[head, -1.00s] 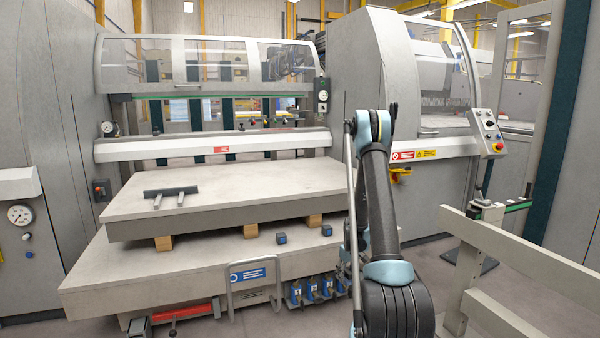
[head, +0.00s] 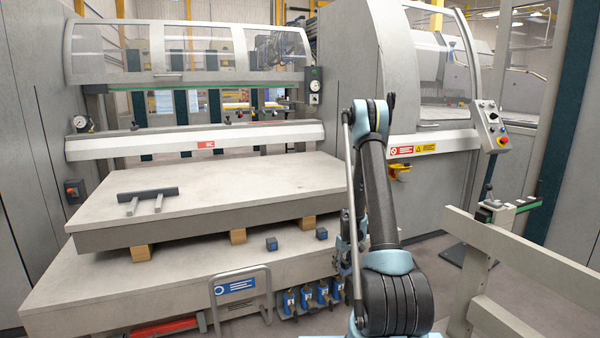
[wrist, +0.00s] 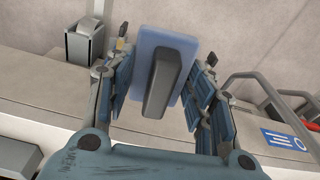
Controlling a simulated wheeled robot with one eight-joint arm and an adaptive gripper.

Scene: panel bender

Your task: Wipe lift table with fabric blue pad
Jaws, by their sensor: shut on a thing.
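The fabric blue pad (wrist: 178,52) shows in the wrist view as a flat blue rectangle with a raised dark grey grip (wrist: 163,82). My gripper (wrist: 160,85) is shut on the grip, with a finger on each side. The lift table (head: 90,292) is a wide pale platform at the lower left. A thick pale slab (head: 240,190) rests above it on wooden blocks (head: 143,252). The wrist view shows a pale ledge behind the pad, but I cannot tell whether the pad touches it.
A tubular frame with a blue sign (head: 240,287) stands at the table's front. Small dark blocks (head: 272,244) sit on the table's ledge. A grey two-pronged tool (head: 147,194) lies on the slab. A beige rail (head: 520,270) and control box (head: 490,125) are at right.

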